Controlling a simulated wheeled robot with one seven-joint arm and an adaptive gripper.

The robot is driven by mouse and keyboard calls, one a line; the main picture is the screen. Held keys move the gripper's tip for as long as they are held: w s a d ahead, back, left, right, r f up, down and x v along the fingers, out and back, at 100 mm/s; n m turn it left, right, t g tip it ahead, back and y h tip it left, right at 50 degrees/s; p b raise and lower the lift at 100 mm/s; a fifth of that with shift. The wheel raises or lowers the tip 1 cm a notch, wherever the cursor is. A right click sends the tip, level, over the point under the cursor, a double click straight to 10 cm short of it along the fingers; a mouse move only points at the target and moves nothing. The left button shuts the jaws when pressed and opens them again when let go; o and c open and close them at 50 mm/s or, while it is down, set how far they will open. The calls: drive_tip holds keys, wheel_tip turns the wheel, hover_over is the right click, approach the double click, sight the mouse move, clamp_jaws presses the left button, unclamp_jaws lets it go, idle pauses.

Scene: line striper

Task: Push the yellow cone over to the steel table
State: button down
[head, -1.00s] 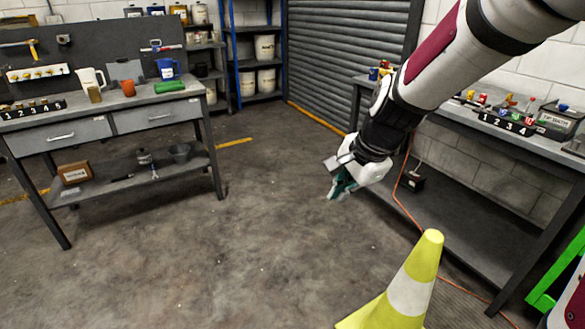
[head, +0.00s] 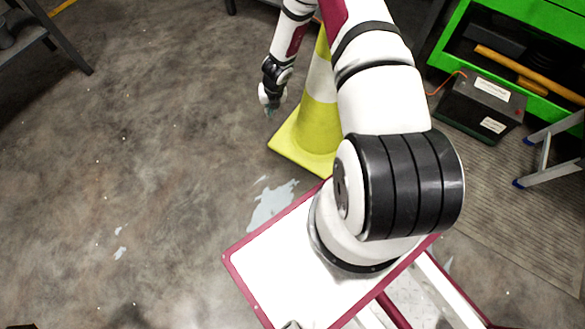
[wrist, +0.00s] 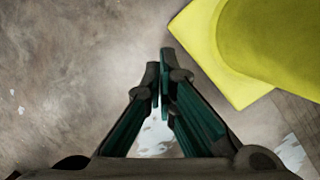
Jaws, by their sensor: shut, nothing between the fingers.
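The yellow cone (head: 318,123) with a white band stands upright on the floor, partly hidden behind my arm in the head view. Its square yellow base corner and lower body (wrist: 235,60) fill the upper right of the wrist view. My gripper (head: 269,110) is low above the floor, just left of the cone in the head view. In the wrist view its fingertips (wrist: 160,75) are together with nothing between them, and a strip of floor separates them from the cone base.
Pale spots (head: 272,203) mark the floor in front of the cone. A green cabinet (head: 440,48), a black battery-like box (head: 480,108) and a stepladder leg (head: 548,150) stand at right. A dark table leg (head: 65,40) is at upper left. The floor at left is clear.

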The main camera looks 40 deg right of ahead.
drive_tip(key=s+f+m+g+b, duration=0.15)
drive_tip(key=s+f+m, duration=0.35)
drive_tip(key=f, duration=0.7)
drive_tip(key=m+g+b, duration=0.1)
drive_tip(key=m+b, duration=0.2)
drive_tip(key=m, duration=0.1)
approach(293, 171)
drive_tip(key=a+r, duration=0.3)
drive_tip(key=a, duration=0.1)
drive_tip(key=shift+h, duration=0.3)
drive_tip(key=f+b, duration=0.1)
drive_tip(key=f, duration=0.2)
drive_tip(key=f+b, duration=0.2)
drive_tip(key=f, duration=0.1)
drive_tip(key=f+b, duration=0.2)
drive_tip(key=f, duration=0.2)
drive_tip(key=shift+s+d, duration=0.2)
drive_tip(key=shift+s, duration=0.2)
drive_tip(key=shift+w+d+b, duration=0.25)
drive_tip(key=shift+d+b, duration=0.25)
drive_tip(key=shift+w+d+b, duration=0.25)
drive_tip(key=shift+d+b, duration=0.2)
drive_tip(key=shift+d, duration=0.1)
drive_tip(key=shift+d+b, duration=0.4)
drive_tip(key=shift+b, duration=0.15)
drive_tip(key=shift+w+d+r+b, duration=0.15)
drive_tip(key=shift+w+d+b, duration=0.15)
drive_tip(key=shift+d, duration=0.15)
